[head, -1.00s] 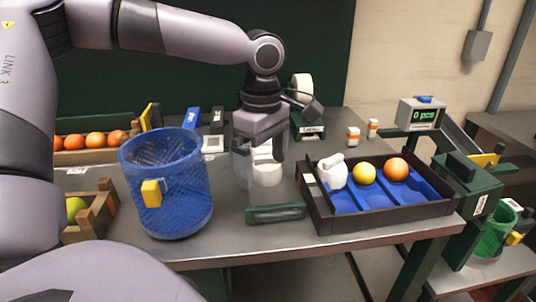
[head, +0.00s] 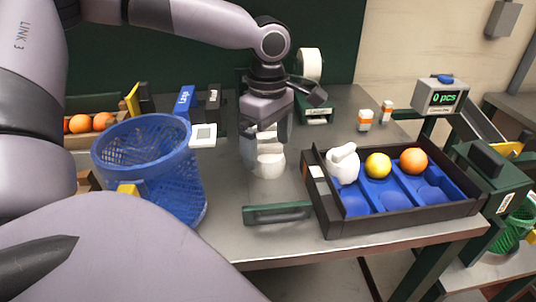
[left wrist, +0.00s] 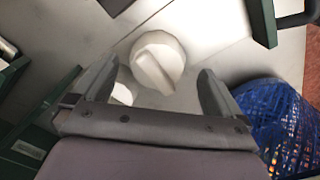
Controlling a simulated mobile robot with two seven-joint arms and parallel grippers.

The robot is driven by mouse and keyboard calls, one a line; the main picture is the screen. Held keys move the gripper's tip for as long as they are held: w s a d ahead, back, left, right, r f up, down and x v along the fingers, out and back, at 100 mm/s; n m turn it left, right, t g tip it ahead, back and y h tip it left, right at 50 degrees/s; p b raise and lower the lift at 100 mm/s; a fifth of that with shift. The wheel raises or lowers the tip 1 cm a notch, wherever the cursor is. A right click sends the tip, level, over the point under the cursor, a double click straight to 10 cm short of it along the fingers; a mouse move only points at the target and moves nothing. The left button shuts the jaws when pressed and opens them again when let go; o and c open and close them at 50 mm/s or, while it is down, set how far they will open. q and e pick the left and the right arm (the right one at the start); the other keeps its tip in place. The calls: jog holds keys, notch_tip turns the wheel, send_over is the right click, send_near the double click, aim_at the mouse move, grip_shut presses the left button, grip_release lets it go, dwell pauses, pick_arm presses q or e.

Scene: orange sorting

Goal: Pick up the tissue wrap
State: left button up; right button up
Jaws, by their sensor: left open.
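A white tissue wrap (head: 268,164) stands on the grey table below my left gripper (head: 266,146). In the left wrist view the wrap (left wrist: 157,62) is round with a twisted ridge on top. It lies between and just beyond the fingertips of my open left gripper (left wrist: 157,78), with no clear contact. A smaller white patch (left wrist: 122,93) shows by the left-hand finger; I cannot tell what it is. Another white wrapped item (head: 343,164) sits in the tray's left compartment. My right gripper is not in view.
A black tray (head: 400,223) with blue compartments, holding a yellow and an orange fruit, stands right of the wrap. A blue mesh basket (head: 150,165) stands left, partly behind my arm. A label dispenser (head: 313,108) is behind.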

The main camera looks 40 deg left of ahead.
aim_at(268, 145)
pick_arm(q)
notch_tip(268, 145, down, 3)
jog(key=shift+w+a+f, duration=0.15)
jog(key=shift+f, duration=0.05)
jog(key=shift+c, duration=0.3)
jog(key=c, duration=0.9)
jog(key=shift+r, duration=0.15)
